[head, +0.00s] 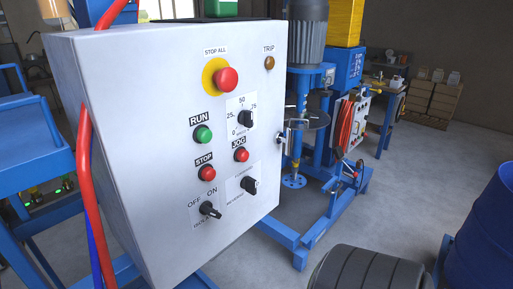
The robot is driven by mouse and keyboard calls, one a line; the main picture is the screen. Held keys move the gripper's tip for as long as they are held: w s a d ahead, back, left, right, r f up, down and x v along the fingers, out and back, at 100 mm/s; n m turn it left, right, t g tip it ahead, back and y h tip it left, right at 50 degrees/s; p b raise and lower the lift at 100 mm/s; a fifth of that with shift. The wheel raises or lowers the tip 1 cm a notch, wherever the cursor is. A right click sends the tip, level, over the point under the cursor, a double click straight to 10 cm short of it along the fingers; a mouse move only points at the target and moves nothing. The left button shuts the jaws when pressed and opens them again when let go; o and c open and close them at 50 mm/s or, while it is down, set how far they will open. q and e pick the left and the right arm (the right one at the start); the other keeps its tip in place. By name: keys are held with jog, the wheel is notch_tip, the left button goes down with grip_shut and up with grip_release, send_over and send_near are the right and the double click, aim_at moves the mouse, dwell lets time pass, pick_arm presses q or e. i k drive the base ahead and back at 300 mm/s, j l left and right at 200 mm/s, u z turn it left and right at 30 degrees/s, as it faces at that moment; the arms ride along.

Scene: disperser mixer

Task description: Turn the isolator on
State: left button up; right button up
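The isolator (209,210) is a black rotary knob low on the front of a white control box. The words OFF and ON are above it, OFF to the left and ON to the right. Its handle lies aslant, with one end toward the lower right; I cannot tell which word it points to. The label below it is partly hidden by the knob. Neither of my grippers shows in the head view, and nothing touches the isolator.
The control box (130,120) also carries a red stop-all button (227,79), a green run button (203,135), and other knobs. A red hose (86,180) runs along its left side. The mixer (300,110) stands behind right; a blue drum (487,235) is at far right.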

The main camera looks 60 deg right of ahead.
aim_at(206, 207)
jog(key=z, duration=1.55)
